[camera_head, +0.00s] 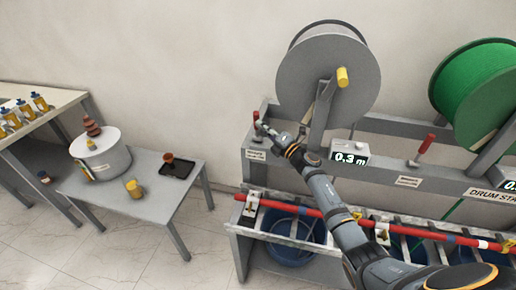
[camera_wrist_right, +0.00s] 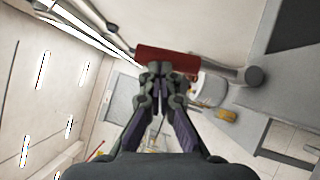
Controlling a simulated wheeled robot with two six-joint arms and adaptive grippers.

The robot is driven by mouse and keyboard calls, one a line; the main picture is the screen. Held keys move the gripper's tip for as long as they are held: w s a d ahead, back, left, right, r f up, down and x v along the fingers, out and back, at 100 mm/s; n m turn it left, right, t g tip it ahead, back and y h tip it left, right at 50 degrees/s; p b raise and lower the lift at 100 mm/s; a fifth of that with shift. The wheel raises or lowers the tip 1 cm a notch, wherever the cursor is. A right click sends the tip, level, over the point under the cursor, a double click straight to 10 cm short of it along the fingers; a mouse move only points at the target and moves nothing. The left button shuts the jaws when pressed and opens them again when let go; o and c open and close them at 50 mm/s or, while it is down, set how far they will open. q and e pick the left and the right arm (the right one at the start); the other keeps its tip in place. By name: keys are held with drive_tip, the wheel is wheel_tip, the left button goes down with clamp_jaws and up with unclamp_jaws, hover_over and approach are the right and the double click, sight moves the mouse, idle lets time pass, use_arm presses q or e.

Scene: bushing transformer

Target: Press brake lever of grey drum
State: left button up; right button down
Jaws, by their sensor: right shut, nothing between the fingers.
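The grey drum (camera_head: 310,75) stands on the drum stand (camera_head: 390,178), with a yellow crank knob (camera_head: 343,77) on its face. Its brake lever's red handle (camera_head: 256,116) shows partly at the left end of the stand, above a small label. In the right wrist view the red handle (camera_wrist_right: 170,59) lies across the fingertips. My right gripper (camera_head: 262,128) is shut and empty beside the lever; its closed tips (camera_wrist_right: 158,70) are at the handle. I cannot tell whether they touch it. My left gripper is not in view.
A display (camera_head: 348,158) reads 0.3 m. Another red-handled lever (camera_head: 426,146) and a green drum (camera_head: 478,90) are to the right. A red striped pole (camera_head: 330,217) lies along the front above blue buckets (camera_head: 290,248). A small table (camera_head: 150,212) stands left, with floor between.

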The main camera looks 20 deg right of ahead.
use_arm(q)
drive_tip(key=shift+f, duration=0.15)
use_arm(e)
drive_tip(key=shift+w+d+r, duration=0.25)
drive_tip(key=shift+w+r, duration=0.05)
drive_tip(key=shift+w, duration=0.15)
idle(0.3)
